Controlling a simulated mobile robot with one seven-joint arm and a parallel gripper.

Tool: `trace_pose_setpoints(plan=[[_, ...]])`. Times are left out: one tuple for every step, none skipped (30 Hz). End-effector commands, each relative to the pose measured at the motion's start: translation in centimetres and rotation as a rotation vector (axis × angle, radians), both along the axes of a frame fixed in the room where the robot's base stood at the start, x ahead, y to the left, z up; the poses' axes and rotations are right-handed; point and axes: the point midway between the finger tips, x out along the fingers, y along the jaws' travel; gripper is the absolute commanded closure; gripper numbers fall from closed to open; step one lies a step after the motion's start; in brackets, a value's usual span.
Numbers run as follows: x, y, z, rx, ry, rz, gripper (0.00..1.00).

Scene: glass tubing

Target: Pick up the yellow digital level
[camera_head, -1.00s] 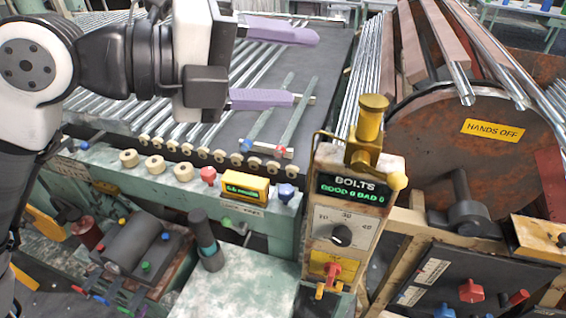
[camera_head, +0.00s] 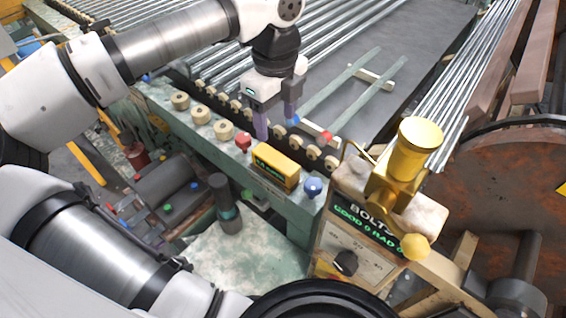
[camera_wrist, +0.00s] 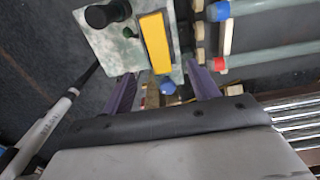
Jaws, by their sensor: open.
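The yellow digital level (camera_head: 275,167) is a small yellow box with a dark display on its front. It rests on the green ledge (camera_head: 215,150) between a red knob and a blue knob. In the wrist view the level (camera_wrist: 156,43) shows as a yellow bar beyond the fingertips, roughly midway between them. My gripper (camera_head: 275,123) has purple fingers pointing down, above and behind the level in the head view. The fingers are apart with nothing between them, and they also show in the wrist view (camera_wrist: 160,85).
The red knob (camera_head: 243,141) and blue knob (camera_head: 313,187) stand close on either side of the level. Wooden rollers (camera_head: 312,152) line the ledge behind it. The yellow-topped BOLTS box (camera_head: 375,220) rises to the right. A dark cylinder (camera_head: 224,195) stands in front on the green surface.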

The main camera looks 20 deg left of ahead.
Motion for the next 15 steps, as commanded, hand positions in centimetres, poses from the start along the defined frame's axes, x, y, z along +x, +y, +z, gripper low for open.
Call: trace_pose_setpoints(plan=[[0.0, -0.1, -1.5, -0.002, 0.001, -0.003, 0.4], [0.0, -0.1, -2.1, -0.003, 0.0, -0.004, 0.4], [0.0, -0.1, -3.0, -0.004, -0.001, -0.004, 0.4], [0.0, -0.1, -3.6, -0.004, -0.001, -0.004, 0.4], [0.0, -0.1, -4.2, -0.004, -0.001, -0.004, 0.4], [0.0, -0.1, -5.0, -0.004, -0.002, -0.004, 0.4], [0.0, -0.1, -5.6, -0.005, -0.001, -0.004, 0.4], [0.0, -0.1, -6.0, -0.005, -0.001, -0.005, 0.4], [0.0, -0.1, -6.4, -0.004, -0.002, -0.005, 0.4], [0.0, -0.1, -6.7, -0.003, -0.002, -0.005, 0.4], [0.0, -0.1, -6.8, -0.003, -0.002, -0.005, 0.4], [0.0, -0.1, -7.0, -0.003, -0.002, -0.004, 0.4], [0.0, -0.1, -7.1, -0.003, -0.002, -0.004, 0.4], [-0.1, -0.1, -7.2, -0.004, -0.002, -0.004, 0.4], [-0.1, -0.1, -7.5, -0.005, -0.001, -0.004, 0.4]])
